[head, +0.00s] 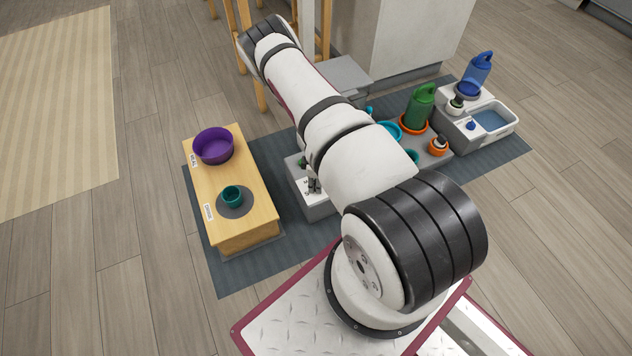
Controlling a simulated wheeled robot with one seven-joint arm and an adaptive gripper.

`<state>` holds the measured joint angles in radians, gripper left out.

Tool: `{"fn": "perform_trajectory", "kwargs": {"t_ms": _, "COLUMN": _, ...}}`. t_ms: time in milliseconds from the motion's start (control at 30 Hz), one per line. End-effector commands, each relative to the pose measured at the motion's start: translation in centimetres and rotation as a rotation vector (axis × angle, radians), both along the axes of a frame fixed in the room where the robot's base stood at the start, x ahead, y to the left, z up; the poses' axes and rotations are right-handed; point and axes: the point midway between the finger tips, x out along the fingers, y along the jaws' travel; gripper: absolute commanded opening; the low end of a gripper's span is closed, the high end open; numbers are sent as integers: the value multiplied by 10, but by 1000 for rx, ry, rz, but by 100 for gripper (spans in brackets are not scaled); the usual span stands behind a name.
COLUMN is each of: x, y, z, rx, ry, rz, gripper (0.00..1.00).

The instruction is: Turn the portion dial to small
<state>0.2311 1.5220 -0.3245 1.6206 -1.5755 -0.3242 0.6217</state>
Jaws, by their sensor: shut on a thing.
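A low grey unit (319,212) with a white labelled panel stands in the middle of the mat, mostly covered by my arm. My gripper (314,186) shows only as a small dark and silver part at this panel, beside my arm. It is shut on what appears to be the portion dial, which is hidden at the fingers. The dial's pointer and the setting marks are too small and covered to read.
A wooden stand (257,192) at left holds a purple bowl (213,146) and a teal cup (232,195). My arm crosses the middle.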

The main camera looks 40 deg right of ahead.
Motion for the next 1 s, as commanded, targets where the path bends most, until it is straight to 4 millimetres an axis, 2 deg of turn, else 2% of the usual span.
{"fn": "perform_trajectory", "kwargs": {"t_ms": 500, "x": 0, "y": 0, "z": 0, "rx": -1, "ry": 0, "rz": 434, "gripper": 5}}
{"fn": "perform_trajectory", "kwargs": {"t_ms": 1000, "x": 0, "y": 0, "z": 0, "rx": -1, "ry": 0, "rz": 596, "gripper": 5}}
